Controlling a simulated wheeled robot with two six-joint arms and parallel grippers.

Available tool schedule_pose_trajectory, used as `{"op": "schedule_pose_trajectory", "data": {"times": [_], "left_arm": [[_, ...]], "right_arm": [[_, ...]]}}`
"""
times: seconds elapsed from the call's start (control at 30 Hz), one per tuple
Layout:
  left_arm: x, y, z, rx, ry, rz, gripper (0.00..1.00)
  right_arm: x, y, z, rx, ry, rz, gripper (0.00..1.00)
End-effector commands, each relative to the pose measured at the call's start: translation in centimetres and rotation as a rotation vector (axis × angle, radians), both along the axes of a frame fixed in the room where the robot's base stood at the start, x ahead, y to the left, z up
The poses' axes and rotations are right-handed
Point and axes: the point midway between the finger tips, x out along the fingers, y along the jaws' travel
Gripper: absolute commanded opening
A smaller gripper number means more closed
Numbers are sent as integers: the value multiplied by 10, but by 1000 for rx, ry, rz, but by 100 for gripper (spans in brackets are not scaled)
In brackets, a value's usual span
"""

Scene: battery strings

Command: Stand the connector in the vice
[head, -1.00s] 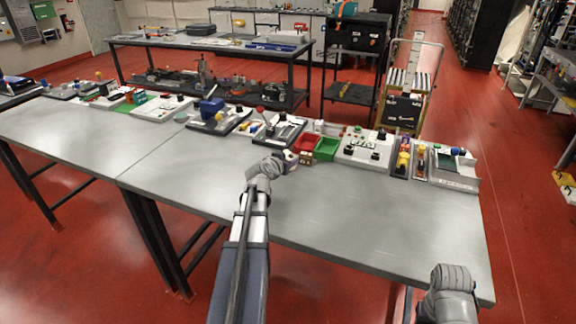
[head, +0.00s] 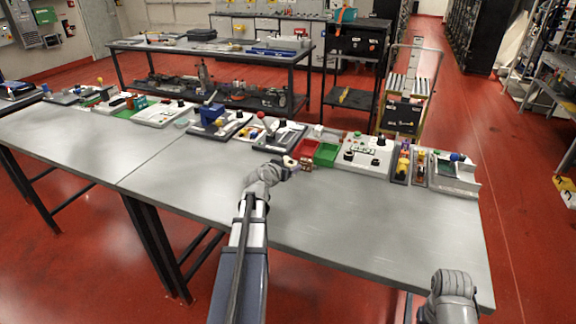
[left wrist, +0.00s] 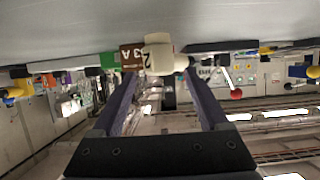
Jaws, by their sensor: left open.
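A cream piece marked with a 2 (left wrist: 158,60) and a brown block marked A (left wrist: 131,58) are side by side at the table surface, just beyond my left fingertips in the left wrist view. I cannot tell whether the cream piece is the connector. In the head view the cream piece (head: 289,160) and brown block (head: 306,163) are in front of the red bin. My left gripper (left wrist: 160,78) is open, its fingers either side of the view, nothing clearly held. A blue vice-like device (head: 212,113) stands on a base plate left of them. My right gripper is not seen; only my right arm shows.
A red bin (head: 304,149) and a green bin (head: 326,154) stand behind the blocks. A white panel with black knobs (head: 364,154) and small trays are to the right. More devices line the table's back edge. The front of the grey table (head: 370,220) is clear.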

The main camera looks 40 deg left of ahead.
Motion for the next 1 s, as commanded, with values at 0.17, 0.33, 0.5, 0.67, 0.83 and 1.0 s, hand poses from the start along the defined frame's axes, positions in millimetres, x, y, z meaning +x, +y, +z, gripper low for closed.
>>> {"op": "schedule_pose_trajectory", "data": {"times": [0.17,0.33,0.5,0.67,0.83,1.0], "left_arm": [[-39,-11,19,0,0,2,78],[-69,-17,31,1,0,2,78],[-89,-22,39,0,1,1,78],[-98,-24,42,-1,0,0,78],[-100,-24,43,0,0,0,78],[-99,-24,55,0,0,0,78]], "right_arm": [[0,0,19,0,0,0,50],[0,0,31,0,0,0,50],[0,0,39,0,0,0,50],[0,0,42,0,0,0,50],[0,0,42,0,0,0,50],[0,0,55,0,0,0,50]]}}
